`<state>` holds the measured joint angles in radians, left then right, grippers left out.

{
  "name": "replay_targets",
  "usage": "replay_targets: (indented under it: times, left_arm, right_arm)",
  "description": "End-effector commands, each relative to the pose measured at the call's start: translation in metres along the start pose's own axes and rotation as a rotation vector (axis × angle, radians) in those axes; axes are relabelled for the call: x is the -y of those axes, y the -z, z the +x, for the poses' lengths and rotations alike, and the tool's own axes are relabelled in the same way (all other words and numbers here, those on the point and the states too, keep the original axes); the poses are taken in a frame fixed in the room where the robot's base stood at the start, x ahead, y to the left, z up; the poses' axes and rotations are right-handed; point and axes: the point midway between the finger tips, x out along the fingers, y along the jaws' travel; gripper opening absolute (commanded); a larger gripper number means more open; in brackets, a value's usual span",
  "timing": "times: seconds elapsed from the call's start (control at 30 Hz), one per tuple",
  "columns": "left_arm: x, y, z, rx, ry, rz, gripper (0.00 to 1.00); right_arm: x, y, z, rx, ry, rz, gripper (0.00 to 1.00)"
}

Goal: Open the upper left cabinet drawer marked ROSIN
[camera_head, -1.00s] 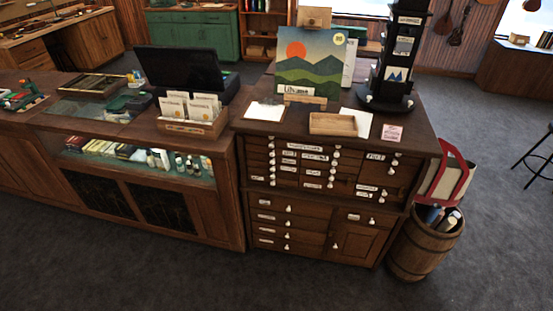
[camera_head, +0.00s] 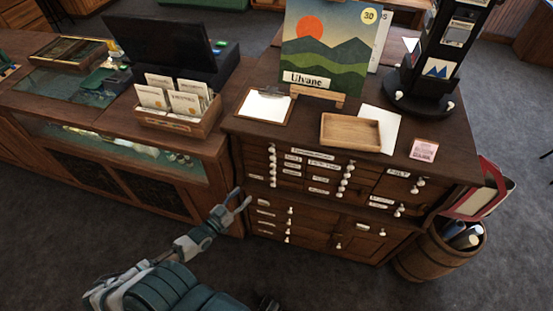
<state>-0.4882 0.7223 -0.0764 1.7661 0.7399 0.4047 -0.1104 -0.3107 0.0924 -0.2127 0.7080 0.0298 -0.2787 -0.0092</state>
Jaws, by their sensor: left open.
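The dark wooden cabinet (camera_head: 300,215) stands at centre right, with rows of small labelled drawers and white knobs. Its upper left drawers (camera_head: 255,160) are all shut. The labels are too small to read, so I cannot tell which one says ROSIN. My left gripper (camera_head: 242,197) is open and empty, with two fingers spread. In the picture it appears just left of the cabinet's front, below the upper left drawers; whether it touches the cabinet is unclear. My right gripper is out of view.
A wooden tray (camera_head: 350,143), a clipboard (camera_head: 265,105), a picture on an easel (camera_head: 325,50) and a dark display tower (camera_head: 440,60) stand on the cabinet. A counter (camera_head: 120,130) adjoins at left. A barrel (camera_head: 430,262) stands at right. Grey floor is open in front.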

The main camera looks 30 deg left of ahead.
Motion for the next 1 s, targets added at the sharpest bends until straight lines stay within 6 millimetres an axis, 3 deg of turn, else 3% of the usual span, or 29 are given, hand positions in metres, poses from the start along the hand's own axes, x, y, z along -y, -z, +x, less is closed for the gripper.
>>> replay_targets:
  times: [0.17, 0.43, 0.7, 1.0]
  left_arm:
    - [0.001, -0.001, 0.029, -0.003, 0.0, -0.001, 0.5]
    - [0.006, -0.004, 0.094, -0.002, 0.001, -0.005, 0.5]
    - [0.005, -0.004, 0.149, 0.0, 0.0, -0.006, 0.5]
    - [0.003, -0.003, 0.172, 0.002, 0.0, -0.002, 0.5]
  right_arm:
    - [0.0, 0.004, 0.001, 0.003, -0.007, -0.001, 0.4]
    - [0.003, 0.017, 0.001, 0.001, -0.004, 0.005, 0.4]
    - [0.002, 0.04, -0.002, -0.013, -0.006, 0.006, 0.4]
    - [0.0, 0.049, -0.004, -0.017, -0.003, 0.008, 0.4]
